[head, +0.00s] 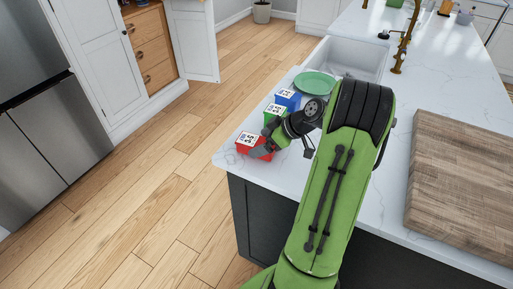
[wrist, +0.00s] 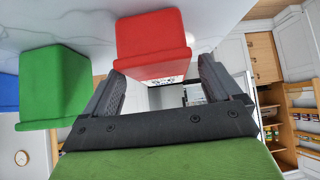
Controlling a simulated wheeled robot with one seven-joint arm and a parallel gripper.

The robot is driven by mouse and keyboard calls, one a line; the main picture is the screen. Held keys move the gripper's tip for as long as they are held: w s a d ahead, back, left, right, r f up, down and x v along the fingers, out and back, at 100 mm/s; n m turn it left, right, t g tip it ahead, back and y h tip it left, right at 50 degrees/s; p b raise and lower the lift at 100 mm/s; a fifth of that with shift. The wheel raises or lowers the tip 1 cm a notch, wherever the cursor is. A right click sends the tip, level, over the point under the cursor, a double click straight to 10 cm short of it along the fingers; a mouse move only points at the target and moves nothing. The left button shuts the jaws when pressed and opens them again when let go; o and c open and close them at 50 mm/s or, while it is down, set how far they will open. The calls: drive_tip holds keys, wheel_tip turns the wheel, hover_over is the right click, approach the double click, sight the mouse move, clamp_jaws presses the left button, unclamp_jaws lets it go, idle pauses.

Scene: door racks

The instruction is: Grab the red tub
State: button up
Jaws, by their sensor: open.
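The red tub (head: 245,146) stands at the near left corner of the white countertop, with a black-and-white marker on its top. In the wrist view the red tub (wrist: 153,42) sits ahead of my gripper, roughly between the lines of its two fingers. My gripper (head: 267,146) is open and reaches the tub from the right in the head view, partly covering it. In the wrist view my gripper (wrist: 160,68) has its fingertips at the tub's near edge. I cannot tell whether they touch it.
A green tub (wrist: 55,85) stands next to the red one, and a blue tub (head: 288,99) beyond it. A green plate (head: 315,82) lies by the sink (head: 352,60). A wooden board (head: 460,185) lies at the right. The counter's left edge is close to the red tub.

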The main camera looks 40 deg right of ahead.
sight(260, 142)
drive_tip(key=x, duration=0.3)
drive_tip(key=shift+w, duration=0.1)
drive_tip(key=shift+c, duration=1)
drive_tip(key=c, duration=1.1)
drive_tip(key=shift+o, duration=0.2)
wheel_tip(260, 142, up, 10)
drive_tip(key=shift+r+p, duration=0.1)
drive_tip(key=shift+p, duration=1.1)
